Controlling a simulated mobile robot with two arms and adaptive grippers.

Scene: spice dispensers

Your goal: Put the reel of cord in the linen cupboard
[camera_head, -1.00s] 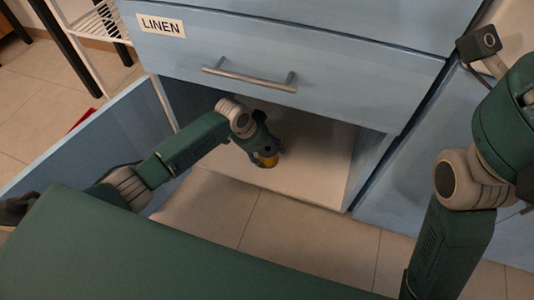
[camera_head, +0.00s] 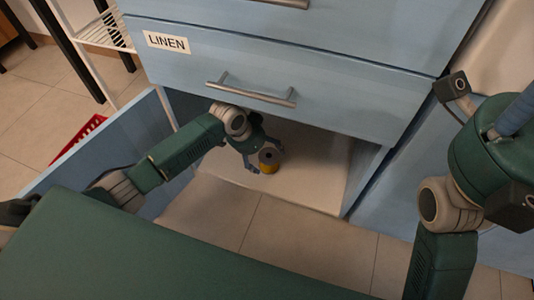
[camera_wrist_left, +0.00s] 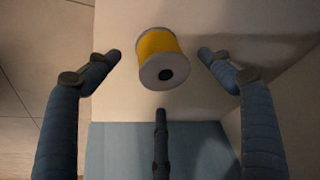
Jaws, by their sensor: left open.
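The reel of cord (camera_head: 269,160) is a small yellow spool with grey ends. It rests on the pale floor of the linen cupboard (camera_head: 312,168), below the drawer labelled LINEN. In the left wrist view the reel (camera_wrist_left: 160,58) lies between and just beyond the fingertips, with gaps on both sides. My left gripper (camera_head: 262,158) is inside the cupboard opening, open around the reel; its fingers (camera_wrist_left: 160,62) are spread in the left wrist view.
The cupboard's blue door (camera_head: 112,148) stands open at the left, beside my left arm. The drawer handle (camera_head: 250,92) is above that arm. A red basket (camera_head: 78,140) and a white rack (camera_head: 103,30) are at the left. The cupboard floor right of the reel is clear.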

